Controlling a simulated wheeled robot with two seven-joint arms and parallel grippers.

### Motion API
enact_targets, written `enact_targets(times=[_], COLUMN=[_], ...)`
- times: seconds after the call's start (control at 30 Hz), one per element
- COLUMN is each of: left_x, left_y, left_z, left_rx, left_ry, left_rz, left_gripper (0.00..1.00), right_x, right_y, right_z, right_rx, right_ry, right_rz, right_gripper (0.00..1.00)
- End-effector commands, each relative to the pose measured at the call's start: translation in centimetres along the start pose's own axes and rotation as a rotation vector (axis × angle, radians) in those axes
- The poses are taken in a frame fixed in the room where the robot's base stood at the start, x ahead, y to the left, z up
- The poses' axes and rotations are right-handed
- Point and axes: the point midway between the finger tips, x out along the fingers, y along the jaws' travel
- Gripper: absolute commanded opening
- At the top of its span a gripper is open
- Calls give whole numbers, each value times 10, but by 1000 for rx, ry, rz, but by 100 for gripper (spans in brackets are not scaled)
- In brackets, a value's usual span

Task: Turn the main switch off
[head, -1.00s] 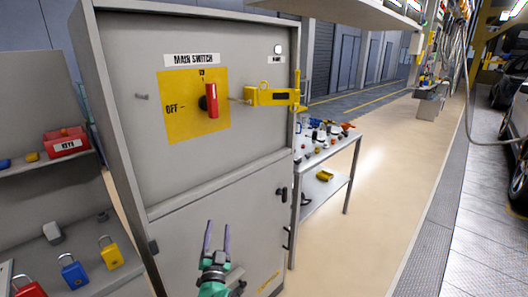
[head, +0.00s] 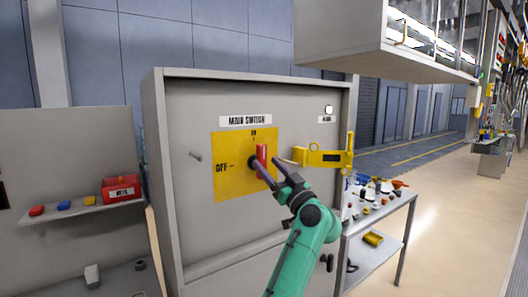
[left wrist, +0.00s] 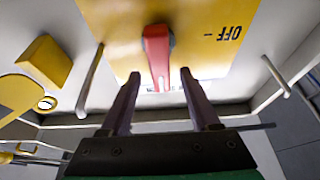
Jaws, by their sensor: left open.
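The main switch is a red handle (head: 262,155) on a yellow plate (head: 230,182) on the grey cabinet's front. The handle stands upright, towards the ON mark, with the OFF label (head: 224,168) to its left. My left gripper (head: 266,162) is open right at the handle, its fingers pointing at the panel and partly covering the plate. In the left wrist view the plate appears upside down, and the red handle (left wrist: 158,55) shows between the two open fingers (left wrist: 160,76). I cannot tell whether either finger touches it. My right gripper is not in view.
A yellow hasp-like bracket (head: 325,158) sticks out just right of the switch, close to my gripper. A small peg (head: 196,156) juts out on the left. A tool cart (head: 385,222) stands right of the cabinet, and a shelf with a red box (head: 121,188) stands left.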

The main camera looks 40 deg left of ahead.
Motion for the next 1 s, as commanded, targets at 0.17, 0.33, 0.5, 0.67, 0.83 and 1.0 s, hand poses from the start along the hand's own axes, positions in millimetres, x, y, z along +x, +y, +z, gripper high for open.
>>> enact_targets(times=[0.17, 0.33, 0.5, 0.67, 0.83, 1.0], left_x=[34, 40, 40, 40, 40, 39], left_y=[0, 0, 0, 0, 0, 0], left_z=[-2, 1, 1, 1, 1, 1], left_rx=[2, 0, 0, 0, -1, -21], left_ry=[1, 0, 0, 0, 0, -1], left_rz=[0, 1, 1, 1, 1, -8], left_gripper=[62, 62, 59, 0, 0, 0], right_x=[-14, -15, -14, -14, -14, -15], right_y=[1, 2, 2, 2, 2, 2], right_z=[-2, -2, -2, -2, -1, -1], right_rx=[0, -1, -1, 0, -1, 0], right_ry=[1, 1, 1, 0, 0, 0], right_rz=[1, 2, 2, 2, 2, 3], right_gripper=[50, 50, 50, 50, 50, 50])
